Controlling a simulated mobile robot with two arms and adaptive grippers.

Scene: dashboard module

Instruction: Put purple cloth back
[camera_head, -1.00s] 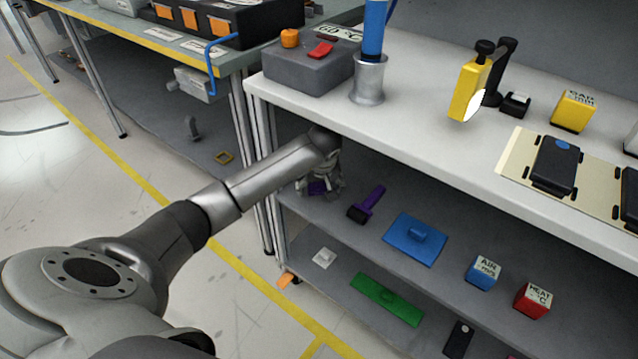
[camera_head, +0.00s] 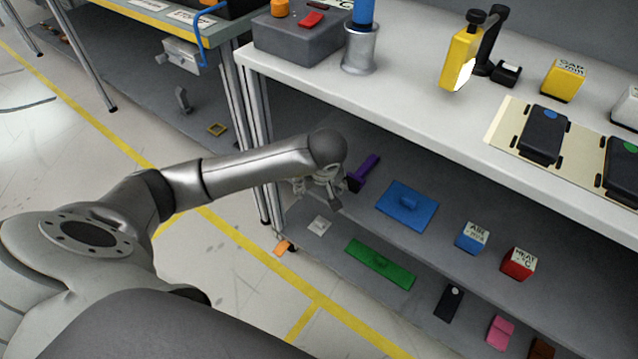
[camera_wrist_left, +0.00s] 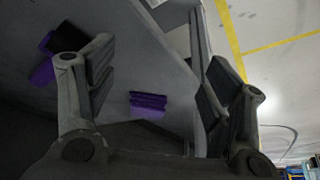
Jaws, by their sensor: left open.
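The purple cloth (camera_wrist_left: 148,105) lies folded on a grey shelf in the left wrist view, seen between my left fingers and apart from them. In the head view it does not show; my left arm covers that part of the shelf. My left gripper (camera_wrist_left: 156,82) is open and empty. In the head view my left gripper (camera_head: 324,186) hangs by the left end of the upper under-shelf, near its front edge, partly hidden by its own wrist. My right gripper is not in view.
A purple-handled black tool (camera_head: 363,174) lies on the shelf right beside my gripper. A blue float (camera_head: 408,205) and blue and red boxes lie further right. The table's metal legs (camera_head: 253,140) stand left of the gripper. The white tabletop (camera_head: 400,105) overhangs the shelf.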

